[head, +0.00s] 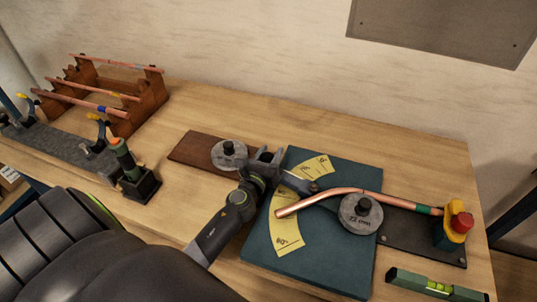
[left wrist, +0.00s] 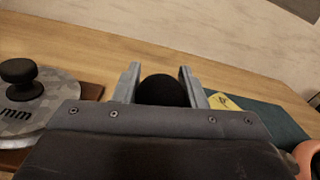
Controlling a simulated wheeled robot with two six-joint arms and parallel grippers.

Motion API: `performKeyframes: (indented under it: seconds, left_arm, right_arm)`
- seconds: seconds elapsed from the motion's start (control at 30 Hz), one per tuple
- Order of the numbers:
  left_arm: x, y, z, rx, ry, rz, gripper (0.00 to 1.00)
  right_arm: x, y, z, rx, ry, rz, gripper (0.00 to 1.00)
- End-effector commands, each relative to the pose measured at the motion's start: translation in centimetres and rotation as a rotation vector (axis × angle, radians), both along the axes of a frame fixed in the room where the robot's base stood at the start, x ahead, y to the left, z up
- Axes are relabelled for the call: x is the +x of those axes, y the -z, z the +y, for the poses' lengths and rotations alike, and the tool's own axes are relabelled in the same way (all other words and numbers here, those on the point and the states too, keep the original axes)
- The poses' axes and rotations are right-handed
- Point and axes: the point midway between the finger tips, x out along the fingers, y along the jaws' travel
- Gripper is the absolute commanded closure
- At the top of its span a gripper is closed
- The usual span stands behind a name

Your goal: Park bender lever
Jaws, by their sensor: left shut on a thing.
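The bender has a grey round former (head: 361,214) on a dark base plate (head: 430,238). Its lever (head: 297,183) runs from the former up and left to my left gripper (head: 270,160). My left gripper is shut on the lever's black knob, which shows between the two grey fingers in the left wrist view (left wrist: 163,90). A bent copper pipe (head: 345,192) passes over the former, its free end pointing left and its other end at a yellow and red clamp (head: 456,222). My right gripper is not in view.
A teal mat (head: 330,262) with yellow angle cards (head: 286,232) lies under the lever. A spare former (head: 229,155) sits on a brown board (head: 190,150). A wooden pipe rack (head: 145,105) stands back left; a green level (head: 437,286) lies front right. The table's back is clear.

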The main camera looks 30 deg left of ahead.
Motion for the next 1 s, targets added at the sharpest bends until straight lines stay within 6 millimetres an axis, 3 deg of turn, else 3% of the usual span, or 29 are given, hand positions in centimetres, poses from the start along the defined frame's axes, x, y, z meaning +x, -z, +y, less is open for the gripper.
performKeyframes:
  seconds: [0.33,0.6,0.8,1.0]
  left_arm:
    - [6.3,-0.2,-1.1,0.002,0.208,-0.006,1.0]
    - [12.0,0.2,-3.3,0.002,0.414,-0.005,1.0]
    - [15.0,0.3,-5.1,0.001,0.533,-0.005,1.0]
    - [16.6,0.1,-6.4,0.001,0.605,-0.003,1.0]
  right_arm:
    - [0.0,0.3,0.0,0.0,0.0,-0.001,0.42]
    - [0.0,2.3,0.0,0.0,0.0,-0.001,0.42]
    - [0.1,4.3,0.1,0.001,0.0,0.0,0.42]
    - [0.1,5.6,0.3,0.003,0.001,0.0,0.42]
